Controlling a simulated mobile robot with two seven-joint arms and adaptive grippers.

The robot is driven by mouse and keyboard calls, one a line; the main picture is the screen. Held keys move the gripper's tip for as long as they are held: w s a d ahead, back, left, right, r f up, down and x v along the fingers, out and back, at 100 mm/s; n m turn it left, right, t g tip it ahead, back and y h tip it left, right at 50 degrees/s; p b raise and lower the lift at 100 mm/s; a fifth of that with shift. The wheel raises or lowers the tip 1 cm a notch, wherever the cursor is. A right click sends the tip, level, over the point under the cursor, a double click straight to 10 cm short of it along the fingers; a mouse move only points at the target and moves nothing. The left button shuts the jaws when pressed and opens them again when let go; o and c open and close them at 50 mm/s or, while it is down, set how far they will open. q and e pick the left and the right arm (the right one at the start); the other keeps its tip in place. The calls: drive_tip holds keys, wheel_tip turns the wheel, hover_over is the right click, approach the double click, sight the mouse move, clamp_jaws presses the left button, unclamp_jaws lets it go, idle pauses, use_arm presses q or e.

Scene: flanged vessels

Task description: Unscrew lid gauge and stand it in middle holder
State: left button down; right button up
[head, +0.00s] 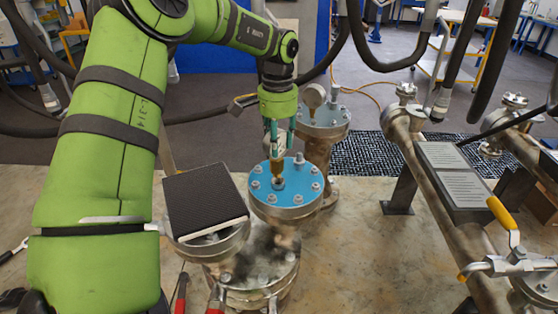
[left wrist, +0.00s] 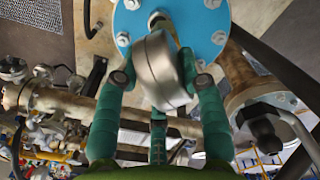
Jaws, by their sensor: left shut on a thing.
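The lid is a round blue plate (head: 268,195) with bolts around its rim, on a flanged vessel; it also shows at the top of the left wrist view (left wrist: 207,35). My left gripper (head: 278,138) points down over it. In the left wrist view its green fingers (left wrist: 163,85) are shut on the round metal gauge (left wrist: 158,72). In the head view the brass stem (head: 277,168) stands upright at the lid's middle fitting, and the gripper hides the gauge body. I cannot tell whether the thread is engaged. I cannot make out a middle holder. My right gripper is not in view.
A black ribbed pad (head: 205,198) sits on a flange left of the lid. Another vessel with a second gauge (head: 315,96) stands close behind. Pipes with a yellow-handled valve (head: 503,213) run along the right. Bare bench (head: 365,255) lies between.

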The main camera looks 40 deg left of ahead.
use_arm(q)
drive_tip(key=shift+r, duration=0.1)
drive_tip(key=shift+r+p, duration=1.2)
drive_tip(key=shift+r, duration=0.8)
drive_tip(key=shift+f, duration=0.1)
